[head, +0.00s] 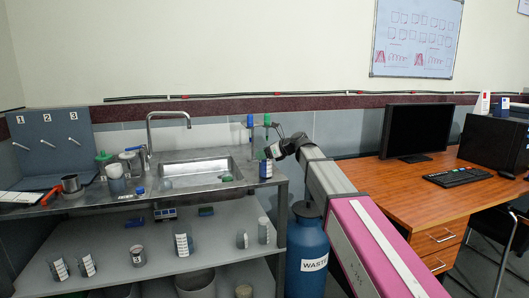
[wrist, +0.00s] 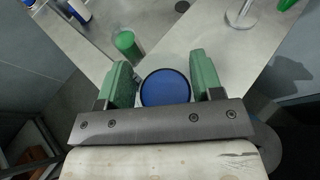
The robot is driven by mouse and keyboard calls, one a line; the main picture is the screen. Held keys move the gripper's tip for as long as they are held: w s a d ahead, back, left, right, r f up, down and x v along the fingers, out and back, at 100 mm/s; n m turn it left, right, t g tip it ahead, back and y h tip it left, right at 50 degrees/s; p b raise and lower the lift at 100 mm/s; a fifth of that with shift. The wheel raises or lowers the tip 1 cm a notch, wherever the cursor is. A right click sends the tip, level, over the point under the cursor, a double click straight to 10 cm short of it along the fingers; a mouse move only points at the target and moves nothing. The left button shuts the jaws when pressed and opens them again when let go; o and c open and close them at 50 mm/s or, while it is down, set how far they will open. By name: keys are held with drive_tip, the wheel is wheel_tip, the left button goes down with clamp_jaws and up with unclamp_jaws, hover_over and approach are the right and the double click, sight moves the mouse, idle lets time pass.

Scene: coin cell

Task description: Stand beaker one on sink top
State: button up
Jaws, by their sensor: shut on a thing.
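My gripper (head: 270,153) is over the right end of the metal sink top (head: 262,184). In the wrist view my gripper (wrist: 165,85) has its green fingers on either side of a round, dark-rimmed beaker with blue inside (wrist: 165,88), and is shut on it. In the head view this beaker (head: 266,169) shows blue with a white label just below my gripper. Its number is too small to read. I cannot tell whether its base touches the sink top.
The basin (head: 198,172) is left of the beaker, with a tap (head: 150,130) behind. A small green thing (head: 227,178) lies by the basin. Several labelled containers stand on the lower shelf (head: 210,235). A blue waste drum (head: 307,255) and a wooden desk (head: 400,190) are at the right.

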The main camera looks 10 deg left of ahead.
drive_tip(key=shift+f, duration=0.1)
drive_tip(key=o, duration=1.4)
drive_tip(key=shift+c, duration=0.2)
drive_tip(key=v, duration=1.2)
drive_tip(key=s+d+f+n+h, duration=0.35)
drive_tip(key=d+f, duration=0.35)
drive_tip(key=f, duration=0.5)
drive_tip(key=s+d+f+n+h, duration=0.25)
drive_tip(key=d+f+n, duration=0.4)
drive_tip(key=f, duration=0.65)
drive_tip(key=s+d+f+n+g+h, duration=0.1)
drive_tip(key=s+d+f+n+h, duration=0.2)
drive_tip(key=s+d+f+n, duration=0.2)
drive_tip(key=s+d+f+n+g+h, duration=0.2)
drive_tip(key=s+d+f+n+h, duration=0.2)
drive_tip(key=s+d+f, duration=0.7)
drive_tip(key=d+f+n, duration=0.1)
drive_tip(key=d+f, duration=0.2)
drive_tip(key=d, duration=0.1)
drive_tip(key=shift+d+n, duration=0.25)
drive_tip(key=shift+n, duration=0.05)
